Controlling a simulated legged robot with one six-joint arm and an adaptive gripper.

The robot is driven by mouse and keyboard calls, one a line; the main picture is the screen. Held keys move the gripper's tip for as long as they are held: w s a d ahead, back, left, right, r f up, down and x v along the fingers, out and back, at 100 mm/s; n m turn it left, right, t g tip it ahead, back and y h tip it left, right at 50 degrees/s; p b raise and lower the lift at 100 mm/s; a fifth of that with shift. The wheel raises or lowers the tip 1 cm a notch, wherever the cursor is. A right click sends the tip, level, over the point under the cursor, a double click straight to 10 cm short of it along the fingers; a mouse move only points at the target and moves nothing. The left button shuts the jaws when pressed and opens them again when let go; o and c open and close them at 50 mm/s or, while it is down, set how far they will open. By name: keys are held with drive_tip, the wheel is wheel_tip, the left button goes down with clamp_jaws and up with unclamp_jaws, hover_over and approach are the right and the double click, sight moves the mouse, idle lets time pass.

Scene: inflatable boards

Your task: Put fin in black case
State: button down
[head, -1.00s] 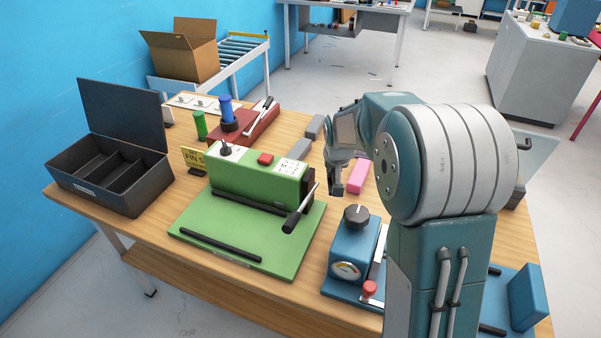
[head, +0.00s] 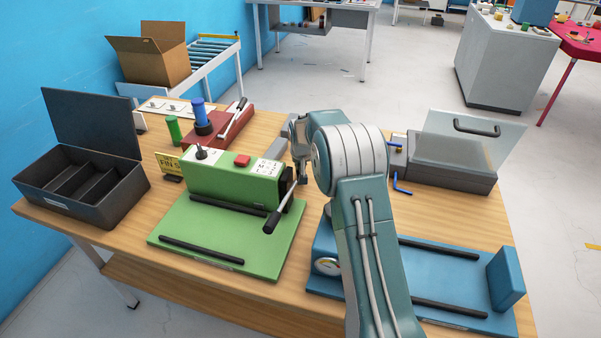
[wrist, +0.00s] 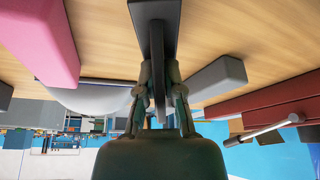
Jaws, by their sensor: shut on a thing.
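The black case (head: 128,203) stands with its lid up at the left end of the wooden table in the head view. Its inside is split into long compartments, and I see nothing lying in them. My gripper (head: 299,150) is behind the green machine, partly hidden by my arm, well to the right of the case. In the wrist view my gripper (wrist: 161,78) is shut on a flat dark piece, which I take as the fin (wrist: 157,25). The fin sticks out past the fingertips over the wooden tabletop. In the head view I cannot make it out.
A green machine (head: 232,178) with a lever stands between my gripper and the case. A yellow sign (head: 167,163), a green cylinder (head: 173,130) and a red press (head: 222,128) are behind it. A pink block (wrist: 40,40) and grey blocks (wrist: 218,80) lie near my gripper.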

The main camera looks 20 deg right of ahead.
wheel_tip(320, 180, down, 3)
drive_tip(key=shift+s+r, duration=0.1)
drive_tip(key=c, duration=0.8)
unclamp_jaws()
